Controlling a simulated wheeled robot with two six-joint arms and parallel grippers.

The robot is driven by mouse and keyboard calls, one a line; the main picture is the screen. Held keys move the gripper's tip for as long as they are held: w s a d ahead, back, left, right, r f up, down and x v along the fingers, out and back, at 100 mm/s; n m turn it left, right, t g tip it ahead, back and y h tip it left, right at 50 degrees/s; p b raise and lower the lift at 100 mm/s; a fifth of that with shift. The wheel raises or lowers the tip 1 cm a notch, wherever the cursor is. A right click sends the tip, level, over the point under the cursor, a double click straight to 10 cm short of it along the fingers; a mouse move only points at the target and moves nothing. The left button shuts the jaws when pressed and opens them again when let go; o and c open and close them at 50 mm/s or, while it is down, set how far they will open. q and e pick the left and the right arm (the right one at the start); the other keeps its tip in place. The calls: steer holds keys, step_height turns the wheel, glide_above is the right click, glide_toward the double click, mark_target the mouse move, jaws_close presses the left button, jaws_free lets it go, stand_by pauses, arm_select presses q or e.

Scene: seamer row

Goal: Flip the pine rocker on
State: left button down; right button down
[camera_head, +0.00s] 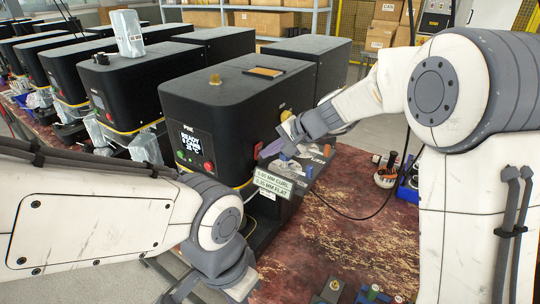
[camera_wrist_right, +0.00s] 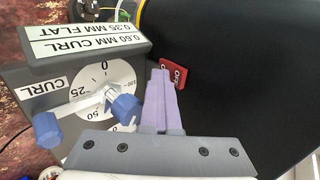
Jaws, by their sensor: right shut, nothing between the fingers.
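The black machine (camera_head: 215,95) in the middle of the head view bears a small label that seems to read PINE and a lit READY display (camera_head: 196,142). A red rocker (camera_wrist_right: 174,73) with white lettering sits on its dark side wall in the right wrist view; its tilt is hard to tell. In the head view a small red patch (camera_head: 257,149) shows there. My right gripper (camera_head: 272,149) is shut and empty. Its lavender fingertips (camera_wrist_right: 160,75) lie close beside the rocker; contact is unclear. My left gripper (camera_head: 212,290) is low at the bottom edge, its fingers cut off.
A CURL dial (camera_wrist_right: 103,90) with blue knobs and a label block (camera_head: 272,184) stand close beside my right fingers. A yellow knob (camera_head: 285,115) is on the machine's side. Similar machines stand left. The red worn tabletop (camera_head: 350,235) has free room in front.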

arm_select(q)
steer(key=shift+r, duration=0.1)
arm_select(e)
steer(key=shift+r, duration=0.15)
steer(key=shift+a+r+p, duration=0.15)
steer(key=shift+r+p, duration=0.45)
steer(key=shift+r, duration=0.25)
arm_select(q)
steer(key=shift+r, duration=0.45)
